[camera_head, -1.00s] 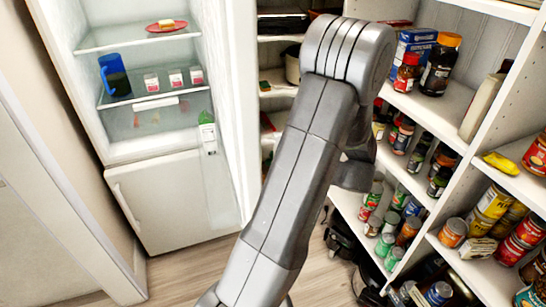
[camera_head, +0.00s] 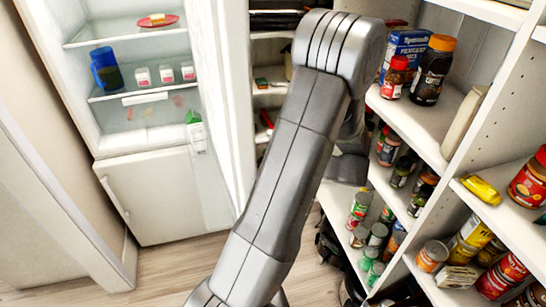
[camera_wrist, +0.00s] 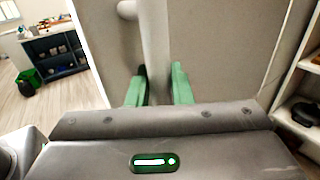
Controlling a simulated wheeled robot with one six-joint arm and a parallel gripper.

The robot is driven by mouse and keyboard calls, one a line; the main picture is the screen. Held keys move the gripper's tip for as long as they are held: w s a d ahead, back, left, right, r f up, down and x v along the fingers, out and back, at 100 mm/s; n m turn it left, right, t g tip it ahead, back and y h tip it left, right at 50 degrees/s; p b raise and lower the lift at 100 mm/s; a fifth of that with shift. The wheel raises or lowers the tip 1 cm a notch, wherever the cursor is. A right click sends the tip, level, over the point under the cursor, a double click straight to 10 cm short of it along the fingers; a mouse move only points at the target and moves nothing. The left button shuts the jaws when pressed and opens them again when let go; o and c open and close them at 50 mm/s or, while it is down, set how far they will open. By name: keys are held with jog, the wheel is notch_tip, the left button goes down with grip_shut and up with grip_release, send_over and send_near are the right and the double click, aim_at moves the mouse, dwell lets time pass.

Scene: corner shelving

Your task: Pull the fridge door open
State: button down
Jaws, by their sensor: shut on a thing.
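The fridge (camera_head: 130,60) stands at the left in the head view with its upper compartment open to view. Its door (camera_head: 232,90) stands swung out on the right side of the opening, seen nearly edge-on. In the wrist view the outer face of the door (camera_wrist: 215,45) fills the middle, with a pale vertical handle (camera_wrist: 155,45) on it. My gripper (camera_wrist: 159,88) has its green fingers on both sides of the handle's lower part, shut on it. In the head view my arm hides the gripper and the handle.
Inside the fridge are a blue jug (camera_head: 106,70), a red plate (camera_head: 150,21), small jars and a carton. Corner shelves (camera_head: 420,120) with jars and cans stand close on the right of my arm. Wood floor (camera_head: 180,270) lies clear before the fridge.

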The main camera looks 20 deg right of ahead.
jog(key=shift+w+r, duration=0.1)
jog(key=c, duration=1.3)
grip_release()
jog(key=shift+w+a, duration=0.1)
jog(key=shift+a, duration=0.05)
jog(key=shift+c, duration=0.2)
jog(key=b+v, duration=0.1)
jog(key=v, duration=1.1)
jog(key=shift+b, duration=0.35)
